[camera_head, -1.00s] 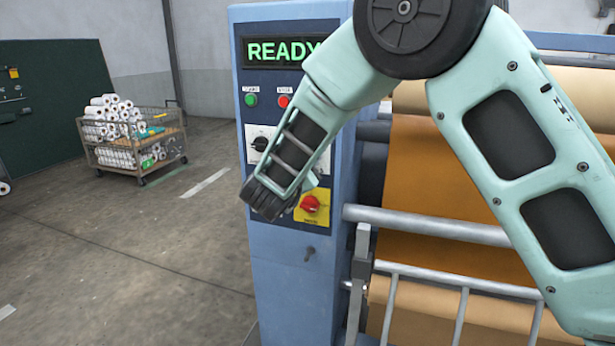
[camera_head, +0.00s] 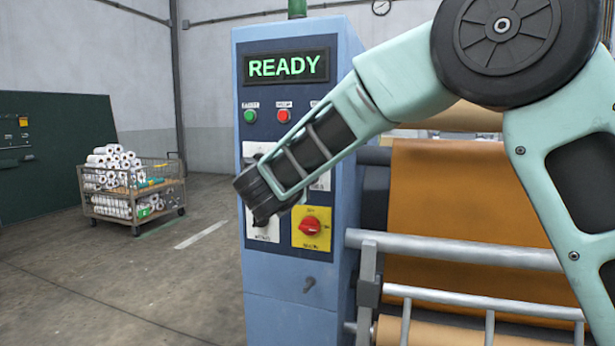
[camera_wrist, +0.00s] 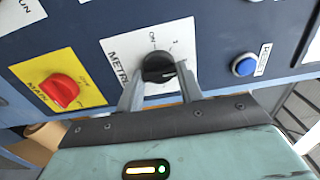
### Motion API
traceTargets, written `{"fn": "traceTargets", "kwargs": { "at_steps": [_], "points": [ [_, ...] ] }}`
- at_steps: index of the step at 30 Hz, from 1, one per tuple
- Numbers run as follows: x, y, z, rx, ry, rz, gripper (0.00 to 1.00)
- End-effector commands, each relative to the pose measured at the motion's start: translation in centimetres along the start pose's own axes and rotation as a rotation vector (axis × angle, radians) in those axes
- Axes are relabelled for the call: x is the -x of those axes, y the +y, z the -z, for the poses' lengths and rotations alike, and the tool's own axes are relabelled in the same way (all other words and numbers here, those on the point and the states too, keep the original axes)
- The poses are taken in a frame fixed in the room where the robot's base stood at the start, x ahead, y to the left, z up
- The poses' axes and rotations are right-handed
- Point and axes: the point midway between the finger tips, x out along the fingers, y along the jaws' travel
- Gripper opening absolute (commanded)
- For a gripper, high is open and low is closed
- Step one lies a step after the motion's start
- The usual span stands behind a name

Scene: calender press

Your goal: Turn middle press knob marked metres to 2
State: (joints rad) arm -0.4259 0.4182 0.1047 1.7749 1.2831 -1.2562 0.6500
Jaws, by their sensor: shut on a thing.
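The black press knob (camera_wrist: 157,67) sits on a white plate (camera_wrist: 118,46) whose label reads "METR…", partly cut off by a finger. In the wrist view my gripper (camera_wrist: 161,76) has one grey finger on each side of the knob and is shut on it. A pale line shows on the knob; I cannot read for sure which mark it faces. In the head view my gripper (camera_head: 265,196) is at the left of the control panel and hides its fingers and the knob. The lower white plate (camera_head: 262,234) shows partly beneath it.
A red switch on a yellow plate (camera_wrist: 62,91) is beside the knob; it also shows in the head view (camera_head: 310,227). A blue button (camera_wrist: 243,66) is on the other side. The display (camera_head: 286,68) reads READY. A cart of rolls (camera_head: 130,190) stands at left.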

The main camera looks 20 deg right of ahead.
Motion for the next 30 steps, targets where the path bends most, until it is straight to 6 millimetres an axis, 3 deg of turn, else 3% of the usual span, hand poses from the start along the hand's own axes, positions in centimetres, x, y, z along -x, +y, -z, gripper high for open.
{"fn": "traceTargets", "kwargs": {
  "at_steps": [13,14,15,16,25,30],
  "points": [
    [0.1,0.2,0.0,-0.007,0.0,-0.004,0.14],
    [0.1,0.2,0.0,-0.006,0.0,-0.004,0.45],
    [0.1,0.2,0.0,-0.006,0.0,-0.004,0.56],
    [0.0,0.2,0.0,-0.006,0.0,-0.003,0.59],
    [0.2,0.1,0.0,-0.007,0.0,-0.002,0.59],
    [2.0,0.1,-0.1,-0.008,-0.003,-0.003,0.59]
  ]
}}
